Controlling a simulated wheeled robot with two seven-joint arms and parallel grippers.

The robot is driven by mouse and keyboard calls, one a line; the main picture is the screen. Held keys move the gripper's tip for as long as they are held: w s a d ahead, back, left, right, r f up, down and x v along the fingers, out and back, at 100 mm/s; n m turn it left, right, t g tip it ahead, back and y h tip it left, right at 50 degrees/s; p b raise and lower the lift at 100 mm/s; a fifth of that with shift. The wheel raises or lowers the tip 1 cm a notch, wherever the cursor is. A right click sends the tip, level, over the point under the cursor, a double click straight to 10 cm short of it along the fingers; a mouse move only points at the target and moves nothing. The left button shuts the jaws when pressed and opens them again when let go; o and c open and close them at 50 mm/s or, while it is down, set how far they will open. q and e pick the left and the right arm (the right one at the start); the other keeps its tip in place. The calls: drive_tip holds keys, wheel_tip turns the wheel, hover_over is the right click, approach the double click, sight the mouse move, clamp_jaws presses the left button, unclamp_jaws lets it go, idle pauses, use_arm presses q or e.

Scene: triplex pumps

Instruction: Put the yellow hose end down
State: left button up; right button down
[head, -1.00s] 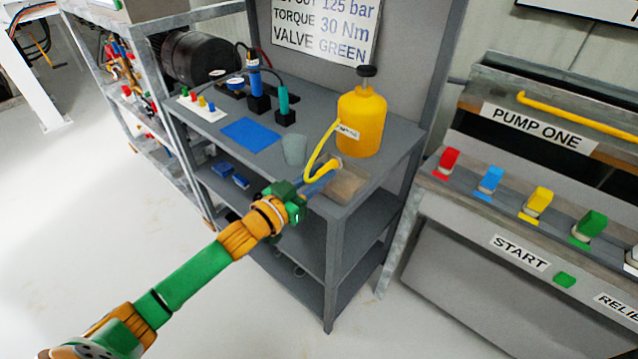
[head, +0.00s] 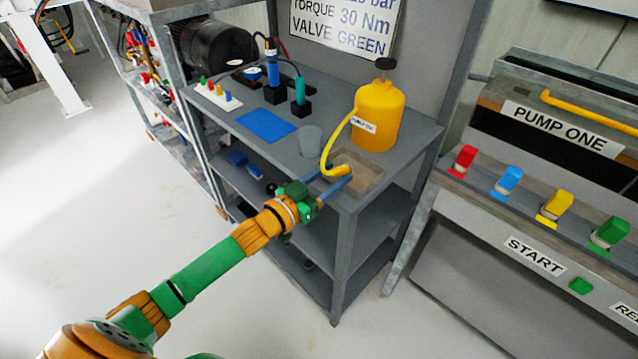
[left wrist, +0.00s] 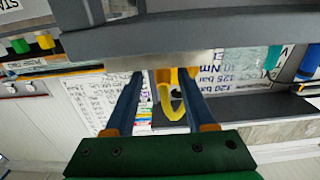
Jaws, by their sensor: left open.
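The yellow hose (head: 327,150) curves down from the yellow jug (head: 378,118) on the grey bench. Its thick end (head: 338,171) is at the shallow tray (head: 366,178) near the bench's front corner; whether it touches the tray floor is hard to tell. My left gripper (head: 341,174) reaches in from the left, its two blue fingers spread apart around the hose end. The left wrist view shows the yellow hose (left wrist: 172,103) in the gap between the open fingers. My right gripper is in neither view.
A translucent cup (head: 311,140) stands close behind the gripper, and a blue mat (head: 266,125) lies left of it. Tools in black holders (head: 274,94) stand farther back. The pump panel (head: 520,185) with coloured switches is to the right. Shelves lie below the bench top.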

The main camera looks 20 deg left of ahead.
use_arm(q)
drive_tip(key=v, duration=1.2)
drive_tip(key=s+a+f+n+g+y, duration=0.1)
drive_tip(key=a+f+n+g+y, duration=0.3)
drive_tip(key=f, duration=0.9)
drive_tip(key=s+a+f+g+y, duration=0.1)
drive_tip(key=s+f+g, duration=0.2)
drive_tip(key=s+f, duration=0.5)
drive_tip(key=s+a+f+g+y, duration=0.1)
drive_tip(key=s+f+g+y, duration=0.15)
drive_tip(key=f, duration=0.95)
drive_tip(key=s+d+f+m+g, duration=0.1)
drive_tip(key=s+d+f+g, duration=0.15)
drive_tip(key=s, duration=0.45)
drive_tip(key=s+d+f+m+g+h, duration=0.1)
drive_tip(key=s+d+f+g, duration=0.1)
drive_tip(key=s+d+f, duration=0.3)
drive_tip(key=s+d+f+m+g, duration=0.1)
drive_tip(key=s+d+f+g, duration=0.1)
drive_tip(key=s, duration=0.6)
wheel_tip(320, 180, up, 9)
drive_tip(key=p, duration=1)
drive_tip(key=shift+w+a+r+n, duration=0.2)
drive_tip(key=shift+w+a+n, duration=0.1)
